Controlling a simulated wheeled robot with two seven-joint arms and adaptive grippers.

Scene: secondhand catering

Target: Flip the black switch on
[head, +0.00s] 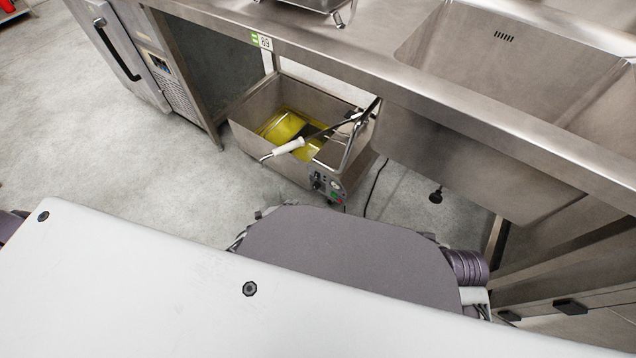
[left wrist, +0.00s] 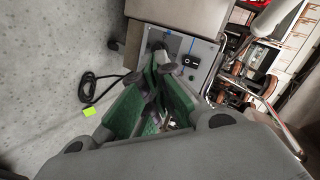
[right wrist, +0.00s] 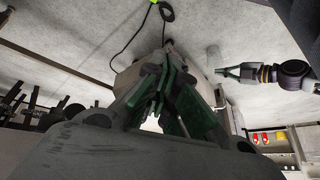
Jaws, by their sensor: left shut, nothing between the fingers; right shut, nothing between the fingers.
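A steel fryer (head: 270,160) with yellow oil stands on the floor under the counter. Its front control panel (head: 328,187) has small dark, green and red parts; the black switch is too small to single out there. In the left wrist view the panel (left wrist: 203,48) is close, with a black part (left wrist: 191,61) that looks like the switch. My left gripper (left wrist: 157,80) is shut and empty, pointing at the panel and covering part of it. I cannot tell whether it touches. My right gripper (right wrist: 158,76) is shut and empty, in front of a pale box-like surface.
The steel counter (head: 380,75) and sink (head: 505,65) overhang closely. A black cord (left wrist: 90,88) lies on the floor near a green tag (left wrist: 89,111). Open floor (head: 130,150) is at the left.

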